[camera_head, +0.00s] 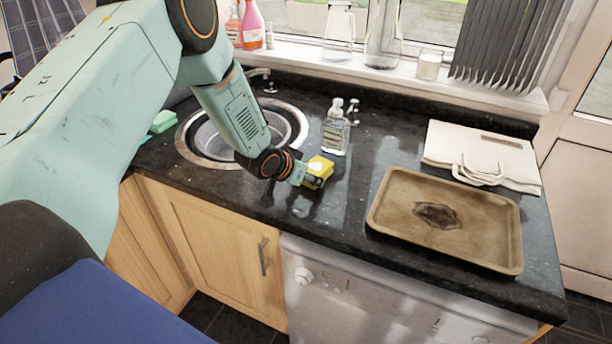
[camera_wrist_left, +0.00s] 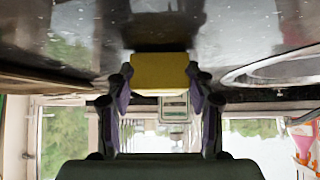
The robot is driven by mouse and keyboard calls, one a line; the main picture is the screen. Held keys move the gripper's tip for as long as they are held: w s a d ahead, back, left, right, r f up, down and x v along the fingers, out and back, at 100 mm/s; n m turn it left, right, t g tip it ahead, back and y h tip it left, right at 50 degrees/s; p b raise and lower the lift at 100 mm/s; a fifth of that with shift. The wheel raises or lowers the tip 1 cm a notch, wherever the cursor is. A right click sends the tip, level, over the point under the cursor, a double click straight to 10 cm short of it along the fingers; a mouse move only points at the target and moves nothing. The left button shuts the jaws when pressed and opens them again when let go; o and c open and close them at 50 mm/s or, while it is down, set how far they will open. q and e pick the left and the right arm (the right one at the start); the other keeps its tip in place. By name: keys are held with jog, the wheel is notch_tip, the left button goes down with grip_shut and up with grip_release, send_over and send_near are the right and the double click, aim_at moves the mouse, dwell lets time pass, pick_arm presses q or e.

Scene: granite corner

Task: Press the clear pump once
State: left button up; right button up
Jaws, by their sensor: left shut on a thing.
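The clear pump bottle (camera_head: 336,130) stands upright on the dark counter, to the right of the round sink. My left gripper (camera_head: 313,177) is in front of the bottle, apart from it in the head view, and shut on a yellow sponge (camera_head: 320,168). In the left wrist view, the yellow sponge (camera_wrist_left: 160,72) sits between the two fingers (camera_wrist_left: 160,85). My right gripper is in neither view.
A stained baking tray (camera_head: 390,222) lies on the counter at right, with a pale folded bag (camera_head: 450,145) behind it. The sink (camera_head: 290,120) lies at left with a green sponge (camera_head: 163,121) beside it. Glass vessels (camera_head: 383,40) line the windowsill.

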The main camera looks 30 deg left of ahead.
pick_arm(q)
jog(key=o, duration=0.7)
jog(key=shift+w+f, duration=0.15)
jog(key=shift+w, duration=0.05)
jog(key=shift+o, duration=1.4)
jog(key=shift+w+a+f, duration=0.1)
jog(key=shift+w+f, duration=0.05)
jog(key=shift+w, duration=0.05)
jog(key=shift+o, duration=1.1)
jog(key=shift+s, duration=0.2)
jog(key=v, duration=1.2)
jog(key=shift+s+r, duration=0.25)
jog(key=shift+r, duration=0.05)
jog(key=shift+w+f, duration=0.15)
